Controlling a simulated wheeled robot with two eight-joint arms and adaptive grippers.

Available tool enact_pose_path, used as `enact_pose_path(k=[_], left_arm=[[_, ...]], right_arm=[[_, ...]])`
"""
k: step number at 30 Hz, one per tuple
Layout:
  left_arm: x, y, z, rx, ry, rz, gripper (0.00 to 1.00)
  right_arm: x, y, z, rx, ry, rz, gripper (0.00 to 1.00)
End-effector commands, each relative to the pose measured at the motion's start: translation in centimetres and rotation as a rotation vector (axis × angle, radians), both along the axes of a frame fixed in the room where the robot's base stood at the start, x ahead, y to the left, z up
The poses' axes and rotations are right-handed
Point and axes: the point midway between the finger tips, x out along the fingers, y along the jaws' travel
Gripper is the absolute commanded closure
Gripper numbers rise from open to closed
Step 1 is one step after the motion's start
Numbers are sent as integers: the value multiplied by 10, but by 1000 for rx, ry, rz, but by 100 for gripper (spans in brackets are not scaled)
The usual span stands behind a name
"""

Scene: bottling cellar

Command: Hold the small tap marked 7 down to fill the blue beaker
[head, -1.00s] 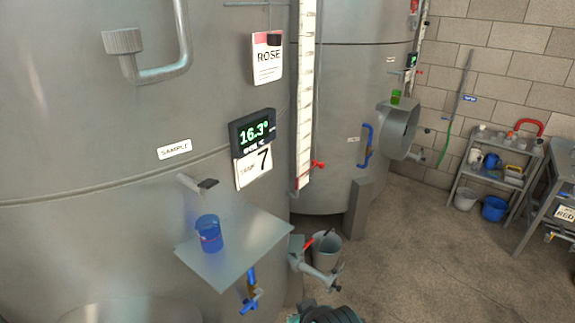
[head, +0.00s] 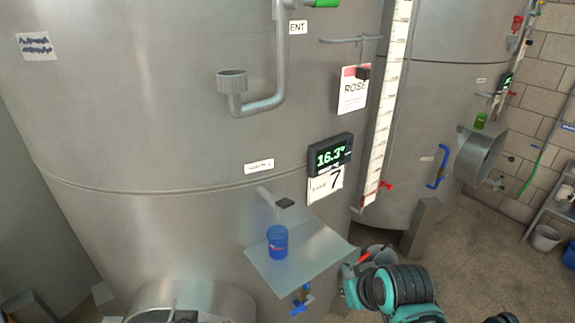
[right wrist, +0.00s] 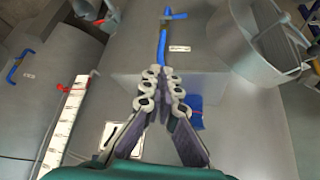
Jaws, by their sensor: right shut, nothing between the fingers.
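The small tap (head: 270,196) with a dark lever (head: 285,203) sticks out of the steel tank, left of the card marked 7 (head: 325,185). The blue beaker (head: 277,242) stands upright under it on a grey shelf (head: 312,262). In the right wrist view my right gripper (right wrist: 163,72) is shut and empty. The shelf (right wrist: 218,88) shows behind the fingers, with a blue patch, likely the beaker (right wrist: 196,113), partly hidden by them. The tap cannot be made out there. In the head view my right arm is below right of the shelf; its fingertips are not clear. My left gripper is out of view.
A blue-handled valve (head: 301,305) hangs below the shelf. A bent pipe (head: 262,103) and a digital display (head: 330,153) are on the tank above. A tall white scale (head: 390,105) with a red valve stands to the right.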

Motion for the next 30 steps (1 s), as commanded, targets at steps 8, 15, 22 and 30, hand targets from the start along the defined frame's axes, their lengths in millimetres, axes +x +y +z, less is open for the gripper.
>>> enact_pose_path(k=[8, 15, 22, 30], left_arm=[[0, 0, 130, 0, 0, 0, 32], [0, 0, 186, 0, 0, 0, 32], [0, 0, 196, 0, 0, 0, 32], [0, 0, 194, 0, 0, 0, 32]], right_arm=[[61, 59, 192, -8, 31, 243, 100], [92, 97, 276, -10, 41, 389, 100], [101, 109, 293, -10, 42, 432, 100], [101, 108, 291, -10, 42, 432, 100]])
